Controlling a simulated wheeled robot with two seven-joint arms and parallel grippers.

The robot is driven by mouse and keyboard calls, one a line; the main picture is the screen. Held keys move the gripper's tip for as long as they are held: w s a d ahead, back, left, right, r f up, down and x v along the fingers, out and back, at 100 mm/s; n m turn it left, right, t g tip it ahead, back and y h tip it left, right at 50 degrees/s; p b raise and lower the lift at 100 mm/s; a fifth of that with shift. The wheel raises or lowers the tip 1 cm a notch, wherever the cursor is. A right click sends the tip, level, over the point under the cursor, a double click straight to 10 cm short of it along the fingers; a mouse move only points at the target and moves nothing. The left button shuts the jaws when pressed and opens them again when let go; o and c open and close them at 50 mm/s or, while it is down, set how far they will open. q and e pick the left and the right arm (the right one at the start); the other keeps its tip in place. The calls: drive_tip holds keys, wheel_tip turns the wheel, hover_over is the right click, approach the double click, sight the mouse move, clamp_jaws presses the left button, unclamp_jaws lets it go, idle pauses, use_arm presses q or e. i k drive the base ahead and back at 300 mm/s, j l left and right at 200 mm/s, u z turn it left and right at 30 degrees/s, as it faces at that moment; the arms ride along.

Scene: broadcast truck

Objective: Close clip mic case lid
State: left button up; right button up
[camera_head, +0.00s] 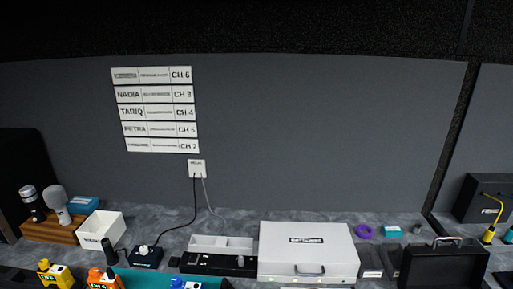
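Neither of my grippers is in view. No case here carries a label that I can read as clip mic case. A black case (441,268) with a handle on its top edge is at the lower right of the counter. Its dark face is turned toward me, and I cannot tell whether this is a raised lid. A larger white case (308,253) with a dark label and a front handle lies at the lower middle, and its top looks shut.
A white open box (101,228) and a wooden stand (52,230) with microphones are at left. A white tray (220,243) sits left of the white case. A purple ring (363,231) lies behind the black case. A cable hangs from a wall box (196,169).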

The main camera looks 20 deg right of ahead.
sight(460, 266)
drive_tip(key=z, duration=1.9)
